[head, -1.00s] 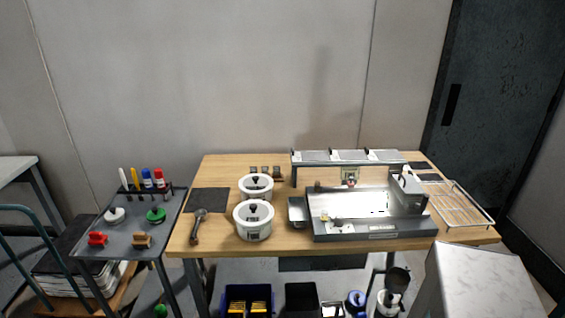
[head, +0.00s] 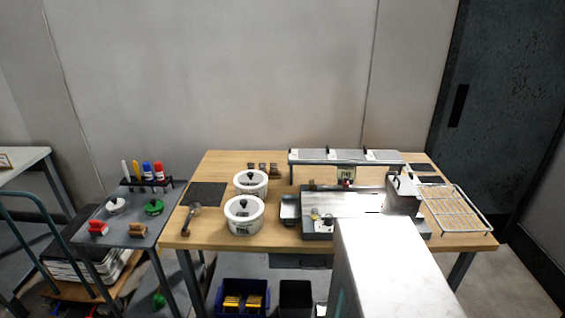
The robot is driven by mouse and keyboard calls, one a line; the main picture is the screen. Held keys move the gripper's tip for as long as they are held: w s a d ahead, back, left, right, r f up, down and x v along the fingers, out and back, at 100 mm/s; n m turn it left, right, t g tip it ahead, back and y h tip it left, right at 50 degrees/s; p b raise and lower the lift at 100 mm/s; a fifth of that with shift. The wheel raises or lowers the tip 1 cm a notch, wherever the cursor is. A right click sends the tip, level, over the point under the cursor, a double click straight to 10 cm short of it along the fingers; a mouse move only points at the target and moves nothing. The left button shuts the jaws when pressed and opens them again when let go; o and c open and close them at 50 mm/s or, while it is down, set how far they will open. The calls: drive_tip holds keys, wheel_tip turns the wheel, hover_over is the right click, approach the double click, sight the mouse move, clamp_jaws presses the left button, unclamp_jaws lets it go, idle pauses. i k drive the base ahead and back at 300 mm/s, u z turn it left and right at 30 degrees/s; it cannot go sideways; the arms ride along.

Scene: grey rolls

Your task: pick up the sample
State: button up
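I cannot tell for sure which object is the sample. A small yellowish piece (head: 314,215) and a small grey piece (head: 328,220) lie at the left end of the shiny metal tray station (head: 350,203). My gripper is not in view. A pale part of mine covers the lower right and hides the station's front and some of the table edge.
Two white lidded pots (head: 244,215) stand left of the station, beside a dark mat (head: 206,194) and a dark-handled tool (head: 190,219). A raised grey shelf (head: 346,156) stands behind the station. A wire rack (head: 455,208) lies at right. A grey side cart (head: 130,228) stands left.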

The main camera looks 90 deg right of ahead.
sight(294, 154)
drive_tip(key=u, duration=0.65)
drive_tip(key=k, duration=2.8)
drive_tip(key=z, duration=0.25)
